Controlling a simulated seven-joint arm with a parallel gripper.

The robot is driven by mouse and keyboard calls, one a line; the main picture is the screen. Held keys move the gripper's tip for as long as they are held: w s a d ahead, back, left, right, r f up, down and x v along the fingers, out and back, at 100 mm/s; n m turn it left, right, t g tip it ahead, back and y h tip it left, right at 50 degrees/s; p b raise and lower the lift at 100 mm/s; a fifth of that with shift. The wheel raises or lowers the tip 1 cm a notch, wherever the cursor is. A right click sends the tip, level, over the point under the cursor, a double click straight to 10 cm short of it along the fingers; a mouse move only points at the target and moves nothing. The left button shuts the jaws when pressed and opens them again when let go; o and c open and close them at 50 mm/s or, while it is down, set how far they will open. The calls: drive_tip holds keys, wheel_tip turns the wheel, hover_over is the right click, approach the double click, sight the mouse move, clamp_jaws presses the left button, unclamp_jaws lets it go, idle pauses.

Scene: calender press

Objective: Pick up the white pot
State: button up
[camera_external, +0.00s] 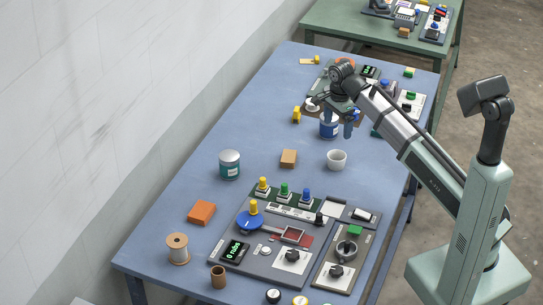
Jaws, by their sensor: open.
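The white pot (337,160) is a small, open-topped white vessel standing upright on the blue table (200,150), right of centre. My gripper (338,122) hangs from the arm above the table, behind the pot in the picture. It is open, and the pot stands apart from it. The gripper and wrist partly cover a blue can (328,129) and the things behind it. The fingertips are small in this view, so their height above the table is hard to judge.
A tan block (288,158) stands left of the pot, with a teal-banded tin (230,164) farther left. A control panel (262,262) with buttons and knobs fills the near table. An orange block (201,212) and a spool (178,248) lie at left.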

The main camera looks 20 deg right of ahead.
hover_over(337, 157)
drive_tip(key=s+a, duration=0.2)
drive_tip(key=f, duration=0.8)
drive_tip(key=shift+w+d+f, duration=0.15)
drive_tip(key=shift+d, duration=0.05)
drive_tip(key=shift+s+f, duration=0.2)
drive_tip(key=shift+f, duration=0.85)
drive_tip(key=shift+s+f, duration=0.2)
drive_tip(key=shift+f, duration=1.4)
drive_tip(key=shift+c, duration=0.2)
drive_tip(key=c, duration=1.1)
